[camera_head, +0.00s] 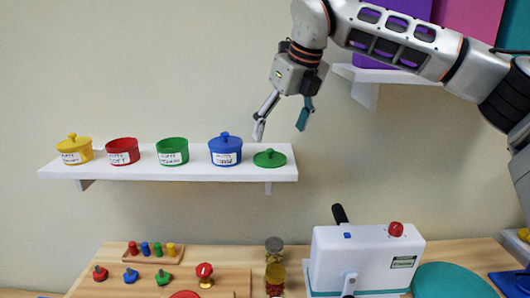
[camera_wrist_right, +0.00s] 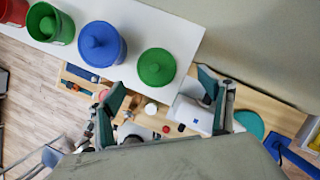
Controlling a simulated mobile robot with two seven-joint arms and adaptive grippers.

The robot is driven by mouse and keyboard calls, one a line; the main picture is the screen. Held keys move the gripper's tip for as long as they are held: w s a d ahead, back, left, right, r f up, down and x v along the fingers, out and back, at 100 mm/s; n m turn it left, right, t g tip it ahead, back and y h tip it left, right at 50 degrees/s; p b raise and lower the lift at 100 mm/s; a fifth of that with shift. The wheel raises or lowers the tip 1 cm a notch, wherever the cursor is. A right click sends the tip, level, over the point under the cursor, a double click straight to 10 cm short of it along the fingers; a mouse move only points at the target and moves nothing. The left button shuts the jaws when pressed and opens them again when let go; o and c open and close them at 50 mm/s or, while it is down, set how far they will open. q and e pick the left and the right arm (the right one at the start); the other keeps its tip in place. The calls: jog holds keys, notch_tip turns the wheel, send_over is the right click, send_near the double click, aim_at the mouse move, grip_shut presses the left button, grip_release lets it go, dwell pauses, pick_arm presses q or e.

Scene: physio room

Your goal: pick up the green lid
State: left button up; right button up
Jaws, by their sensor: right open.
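The green lid (camera_head: 269,158), a round disc with a knob on top, lies flat near the right end of the white wall shelf (camera_head: 200,174). In the right wrist view the green lid (camera_wrist_right: 156,67) sits on the shelf near its edge, beyond the fingertips. My right gripper (camera_head: 282,122) is open and empty, above and slightly right of the lid, with its fingers pointing down. In the right wrist view its two fingers (camera_wrist_right: 160,88) are spread wide with nothing between them. My left gripper is in neither view.
A lidded blue pot (camera_head: 225,150) stands left of the lid, then open green (camera_head: 172,152) and red (camera_head: 123,152) pots and a lidded yellow pot (camera_head: 75,149). Below, a wooden table (camera_head: 230,257) holds a white machine (camera_head: 362,260) and pegs. Another shelf (camera_head: 385,75) is behind my arm.

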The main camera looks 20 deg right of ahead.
aim_at(272, 152)
jog(key=shift+s+f, duration=0.15)
jog(key=shift+s, duration=0.15)
jog(key=shift+w+a+f, duration=0.1)
jog(key=shift+a+f, duration=0.1)
jog(key=shift+f, duration=0.6)
jog(key=x, duration=0.1)
jog(key=p+x, duration=0.1)
jog(key=x, duration=0.1)
jog(key=shift+w+a+f, duration=0.1)
jog(key=shift+a+f, duration=0.1)
jog(key=shift+a, duration=0.05)
jog(key=shift+w+a+f, duration=0.1)
jog(key=shift+w+f, duration=0.15)
jog(key=shift+f, duration=0.3)
jog(key=shift+c, duration=0.8)
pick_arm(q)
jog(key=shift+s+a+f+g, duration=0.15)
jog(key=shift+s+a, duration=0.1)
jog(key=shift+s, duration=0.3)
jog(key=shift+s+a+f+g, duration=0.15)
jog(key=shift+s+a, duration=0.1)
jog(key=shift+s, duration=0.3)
pick_arm(e)
jog(key=c, duration=0.8)
